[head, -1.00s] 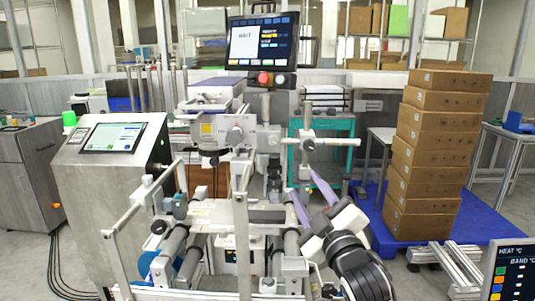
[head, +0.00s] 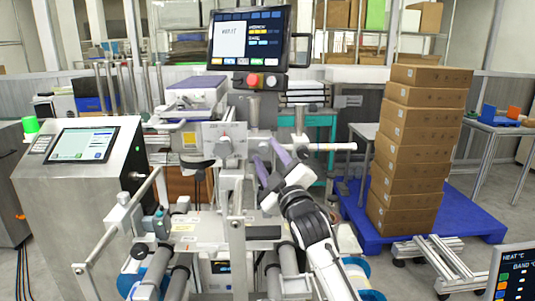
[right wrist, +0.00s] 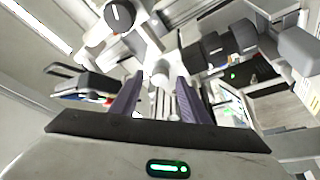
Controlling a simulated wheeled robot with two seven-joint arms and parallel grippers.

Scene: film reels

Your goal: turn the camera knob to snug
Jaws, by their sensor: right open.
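Several knobs show on the machine, and I cannot tell for sure which is the camera knob. A round grey knob (head: 222,149) sits on a scale plate in the middle of the machine in the head view. My right gripper (head: 266,150) is open and empty just right of it, its two purple fingers pointing up at the machine and apart from that knob. In the right wrist view the fingers (right wrist: 156,95) are spread, with a pale rounded part between and beyond them. A dark round knob with a white mark (right wrist: 119,16) is at the upper left there. My left gripper is not seen.
A monitor with a red button (head: 250,40) stands above the machine. A steel control cabinet (head: 80,200) is at left. Stacked cartons (head: 415,150) stand on a blue pallet (head: 465,220) at right. Metal posts and a horizontal bar (head: 330,147) are close around the gripper.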

